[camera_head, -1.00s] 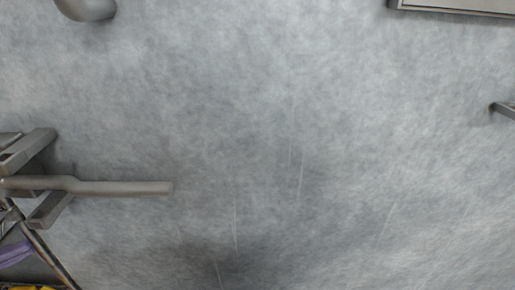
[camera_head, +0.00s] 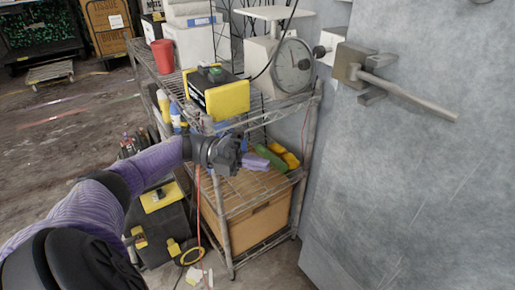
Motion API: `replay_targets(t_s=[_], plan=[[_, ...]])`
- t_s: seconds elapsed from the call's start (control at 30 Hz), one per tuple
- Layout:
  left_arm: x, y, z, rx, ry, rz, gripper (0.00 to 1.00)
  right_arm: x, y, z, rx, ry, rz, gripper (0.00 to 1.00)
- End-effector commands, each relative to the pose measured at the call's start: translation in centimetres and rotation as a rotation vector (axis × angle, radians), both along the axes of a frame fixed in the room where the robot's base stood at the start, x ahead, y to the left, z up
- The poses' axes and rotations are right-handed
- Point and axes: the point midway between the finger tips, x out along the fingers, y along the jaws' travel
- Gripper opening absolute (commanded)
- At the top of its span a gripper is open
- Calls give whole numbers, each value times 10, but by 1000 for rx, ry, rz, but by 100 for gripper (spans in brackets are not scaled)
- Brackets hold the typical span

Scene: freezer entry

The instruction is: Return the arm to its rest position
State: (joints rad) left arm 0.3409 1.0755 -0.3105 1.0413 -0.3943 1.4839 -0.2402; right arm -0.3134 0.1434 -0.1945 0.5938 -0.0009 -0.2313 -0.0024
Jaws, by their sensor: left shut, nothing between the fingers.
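My left arm comes in from the lower left, in a purple sleeve. Its dark left gripper (camera_head: 236,153) is in front of the wire shelf rack, near the rack's front, with nothing seen in it. The fingers are small and dark here, and look shut. The grey freezer door (camera_head: 410,190) fills the right side, with a metal lever handle (camera_head: 405,95) at the upper right. The gripper is well to the left of the handle and apart from it. My right gripper is out of view.
The wire rack (camera_head: 228,255) holds a scale (camera_head: 287,65), a yellow and black box (camera_head: 217,95), a red cup (camera_head: 163,56) and a cardboard box (camera_head: 250,215). A black and yellow toolbox (camera_head: 165,225) stands on the floor beside it. Open floor (camera_head: 60,130) lies at the left.

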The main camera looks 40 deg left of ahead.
Motion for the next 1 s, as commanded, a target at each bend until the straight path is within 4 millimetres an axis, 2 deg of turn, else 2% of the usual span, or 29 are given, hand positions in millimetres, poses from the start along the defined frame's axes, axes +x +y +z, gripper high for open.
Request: replay_targets(t_s=[0.27, 0.57, 0.63, 0.67, 0.73, 0.77, 0.8, 0.83, 0.87, 0.9, 0.93, 0.97, 1.0], plan=[[0, 0, 0, 0, -1, -4, 0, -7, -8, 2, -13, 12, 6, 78], [0, 0, 0, -1, 1, -2, 0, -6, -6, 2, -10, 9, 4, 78], [5, -1, -11, -28, 29, 45, 0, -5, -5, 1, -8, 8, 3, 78], [9, -2, -23, -55, 61, 97, 0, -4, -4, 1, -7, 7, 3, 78], [21, -1, -71, -151, 198, 300, 0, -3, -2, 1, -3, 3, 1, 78], [23, 1, -100, -199, 280, 411, 0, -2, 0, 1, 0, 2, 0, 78], [20, 4, -142, -255, 406, 567, 0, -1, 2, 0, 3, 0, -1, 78], [13, 5, -174, -289, 503, 680, 0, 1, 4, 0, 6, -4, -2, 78], [3, 5, -205, -317, 598, 785, 0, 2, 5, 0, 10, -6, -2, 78], [-16, 5, -244, -342, 721, 916, 0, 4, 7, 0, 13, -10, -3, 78], [-33, 3, -271, -358, 813, 1009, 0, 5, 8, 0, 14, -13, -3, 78], [-53, 0, -297, -366, 904, 1096, 0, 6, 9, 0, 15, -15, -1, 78], [-82, -6, -328, -370, 1023, 1206, 0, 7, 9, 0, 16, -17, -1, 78]])
